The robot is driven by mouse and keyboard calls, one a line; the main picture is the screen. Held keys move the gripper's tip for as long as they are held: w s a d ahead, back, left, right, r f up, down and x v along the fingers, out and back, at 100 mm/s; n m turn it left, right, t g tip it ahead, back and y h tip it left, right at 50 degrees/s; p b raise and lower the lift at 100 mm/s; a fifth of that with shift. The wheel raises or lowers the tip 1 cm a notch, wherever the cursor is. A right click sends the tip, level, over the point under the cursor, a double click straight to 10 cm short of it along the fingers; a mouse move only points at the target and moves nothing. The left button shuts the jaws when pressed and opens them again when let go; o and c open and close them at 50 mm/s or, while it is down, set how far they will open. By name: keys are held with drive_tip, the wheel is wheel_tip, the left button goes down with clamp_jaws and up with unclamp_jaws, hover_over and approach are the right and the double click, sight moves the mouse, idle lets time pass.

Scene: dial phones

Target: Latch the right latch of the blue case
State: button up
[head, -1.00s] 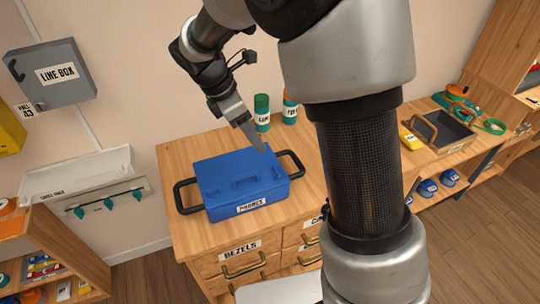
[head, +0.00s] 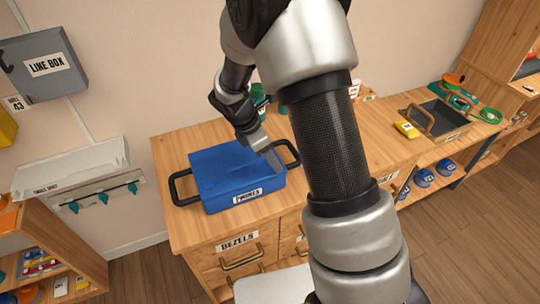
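The blue case (head: 225,178) sits on the wooden cabinet top, with a "PHONES" label (head: 248,196) on its front and black handles at its two ends. Its lid looks down. My gripper (head: 274,161) points down at the right end of the case, just inside the right black handle (head: 294,153). I cannot tell whether it touches the case. The fingers are small and seen edge-on, so their opening is unclear. The right latch cannot be made out; the gripper covers part of that end.
My arm hides the cabinet top (head: 165,150) right of the case. A green-capped bottle (head: 259,92) stands behind, partly hidden. A grey line box (head: 45,66) hangs on the wall.

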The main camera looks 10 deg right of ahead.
drive_tip(key=c, duration=1.1)
drive_tip(key=m, duration=0.2)
drive_tip(key=m+g+p, duration=0.1)
drive_tip(key=shift+w+m, duration=0.2)
drive_tip(key=shift+m, duration=0.2)
drive_tip(key=m+g, duration=0.1)
drive_tip(key=m, duration=0.1)
drive_tip(key=m+g+y+p, duration=0.1)
drive_tip(key=m, duration=0.2)
drive_tip(key=shift+w, duration=0.15)
drive_tip(key=m, duration=0.2)
drive_tip(key=m+g+y, duration=0.1)
drive_tip(key=m, duration=0.2)
drive_tip(key=shift+w+d+g, duration=0.1)
drive_tip(key=shift+d+g, duration=0.05)
drive_tip(key=shift+g, duration=0.15)
drive_tip(key=shift+d+m+g+y, duration=0.15)
drive_tip(key=shift+m+y, duration=0.25)
drive_tip(key=shift+m, duration=0.6)
drive_tip(key=shift+m+g+y, duration=0.15)
drive_tip(key=shift+m+y, duration=0.25)
drive_tip(key=shift+m, duration=0.6)
